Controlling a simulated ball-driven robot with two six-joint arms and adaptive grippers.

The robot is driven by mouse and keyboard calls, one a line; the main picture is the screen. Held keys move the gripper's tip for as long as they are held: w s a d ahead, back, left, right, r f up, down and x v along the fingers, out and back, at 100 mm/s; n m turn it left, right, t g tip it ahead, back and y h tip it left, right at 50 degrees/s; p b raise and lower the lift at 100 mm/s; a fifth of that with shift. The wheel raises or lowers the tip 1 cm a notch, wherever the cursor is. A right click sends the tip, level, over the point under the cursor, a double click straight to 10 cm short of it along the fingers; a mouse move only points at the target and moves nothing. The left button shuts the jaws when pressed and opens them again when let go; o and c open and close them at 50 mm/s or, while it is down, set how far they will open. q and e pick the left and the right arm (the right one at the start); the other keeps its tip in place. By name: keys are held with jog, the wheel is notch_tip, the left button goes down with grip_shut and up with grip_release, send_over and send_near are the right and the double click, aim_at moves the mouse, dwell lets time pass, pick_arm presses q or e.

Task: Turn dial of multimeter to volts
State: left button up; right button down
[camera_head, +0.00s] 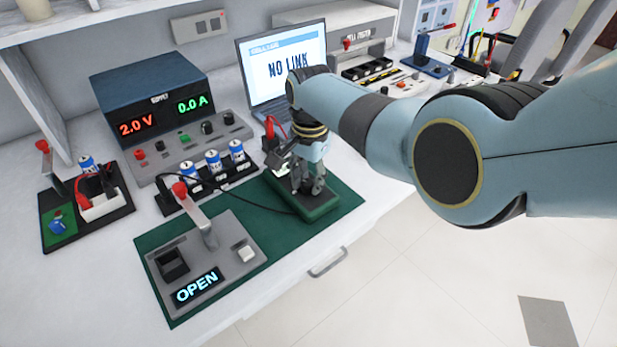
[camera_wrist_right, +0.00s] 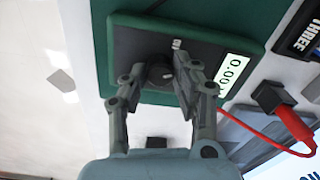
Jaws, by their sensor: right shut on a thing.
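The multimeter (camera_head: 318,207) is a dark green-cased box on the green mat, at the right end of the mat in the head view. In the right wrist view its casing (camera_wrist_right: 228,38) surrounds a dark face, and its display (camera_wrist_right: 232,70) reads about 0.00. My right gripper (camera_head: 303,186) points down onto the multimeter. In the right wrist view my right gripper (camera_wrist_right: 158,72) has its two fingers on either side of the dark round dial (camera_wrist_right: 159,74), shut on it. The dial's pointer setting cannot be read. My left gripper is not in view.
A grey fixture showing OPEN (camera_head: 198,287) with a red-knobbed lever stands left of the multimeter on the mat (camera_head: 162,240). A power supply (camera_head: 150,84) reads 2.0 V and 0.0 A. A laptop (camera_head: 285,62) shows NO LINK. Red probe plug (camera_wrist_right: 294,124) and lead lie beside the multimeter.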

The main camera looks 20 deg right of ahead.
aim_at(309, 182)
dwell(0.3)
jog(key=c, duration=1)
grip_release()
jog(key=shift+r, duration=0.1)
notch_tip(309, 182, up, 12)
jog(key=shift+s+f, duration=0.1)
